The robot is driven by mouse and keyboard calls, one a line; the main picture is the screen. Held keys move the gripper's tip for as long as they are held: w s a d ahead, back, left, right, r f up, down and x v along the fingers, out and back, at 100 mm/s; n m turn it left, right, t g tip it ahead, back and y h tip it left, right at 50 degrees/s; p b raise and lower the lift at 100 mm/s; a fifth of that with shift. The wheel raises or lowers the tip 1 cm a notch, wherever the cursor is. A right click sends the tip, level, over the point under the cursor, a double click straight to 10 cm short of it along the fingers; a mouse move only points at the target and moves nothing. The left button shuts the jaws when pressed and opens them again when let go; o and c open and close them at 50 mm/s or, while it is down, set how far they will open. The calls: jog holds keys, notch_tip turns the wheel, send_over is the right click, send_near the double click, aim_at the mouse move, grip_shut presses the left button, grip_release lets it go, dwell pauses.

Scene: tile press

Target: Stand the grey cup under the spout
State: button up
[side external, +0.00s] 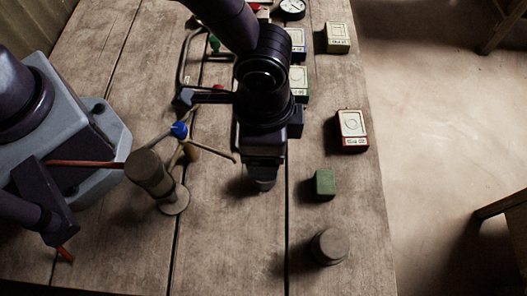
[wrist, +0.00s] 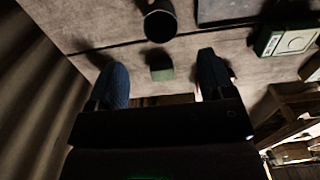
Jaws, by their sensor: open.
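A short grey round thing, which I take for the grey cup (side external: 330,246), stands at the front right of the table in the side view. A dark round cup-like thing (wrist: 160,22) shows at the top of the wrist view. My gripper (side external: 262,184) points down over the middle of the table, left of the cup. In the wrist view its two blue fingers (wrist: 166,80) are apart with nothing held. Thin pipes with a blue knob (side external: 180,130) stand left of my gripper, beside a grey cylinder (side external: 150,172). I cannot tell which pipe end is the spout.
A red-edged box (side external: 352,130) and other boxes (side external: 338,38) line the right side. A round dial (side external: 292,8) is at the back. The front middle is clear.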

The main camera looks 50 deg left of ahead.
jog(key=shift+r, duration=1.25)
jog(key=shift+a+r, duration=0.1)
jog(key=w+a+r+n+t, duration=0.1)
jog(key=w+a+r+n, duration=0.25)
jog(key=a+r, duration=0.6)
jog(key=s+a+r+n+t, duration=0.2)
jog(key=s+a+r, duration=0.2)
jog(key=a, duration=0.6)
jog(key=s+a+r+n+t, duration=0.2)
jog(key=s+a+r+n, duration=0.1)
jog(key=a+r, duration=0.4)
jog(key=s+a, duration=0.1)
jog(key=a, duration=0.1)
jog(key=shift+s+a+r+t, duration=0.2)
jog(key=shift+a+r+t, duration=0.1)
jog(key=shift+a, duration=0.1)
jog(key=shift+o, duration=0.5)
jog(key=shift+d, duration=0.1)
